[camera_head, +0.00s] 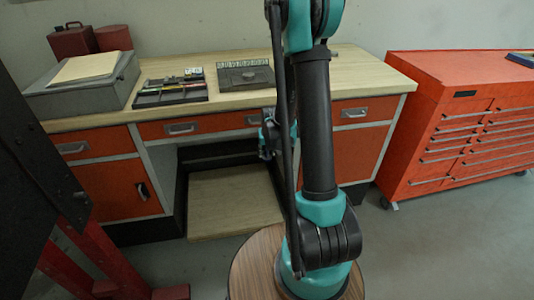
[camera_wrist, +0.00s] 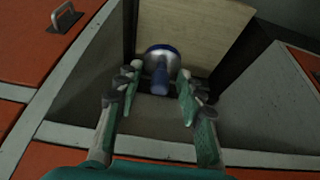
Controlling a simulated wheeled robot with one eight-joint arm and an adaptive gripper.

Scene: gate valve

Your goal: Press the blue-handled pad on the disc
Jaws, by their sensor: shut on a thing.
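The blue-handled pad shows in the wrist view as a blue handle (camera_wrist: 160,80) with a round, pale, blue-edged head beyond it. My gripper (camera_wrist: 158,86) is shut on the handle, with one green finger on each side. In the head view my gripper (camera_head: 270,137) is small and partly hidden behind my arm, in front of the workbench's drawer fronts. I cannot pick out the disc for certain in either view.
The wooden workbench (camera_head: 222,98) carries a black tool tray (camera_head: 170,91), a dark plate (camera_head: 245,76) and a grey box (camera_head: 75,93). Its knee space holds a low wooden board (camera_head: 230,205). A red tool cabinet (camera_head: 455,140) stands right. Dark equipment with red legs (camera_head: 95,260) stands close left.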

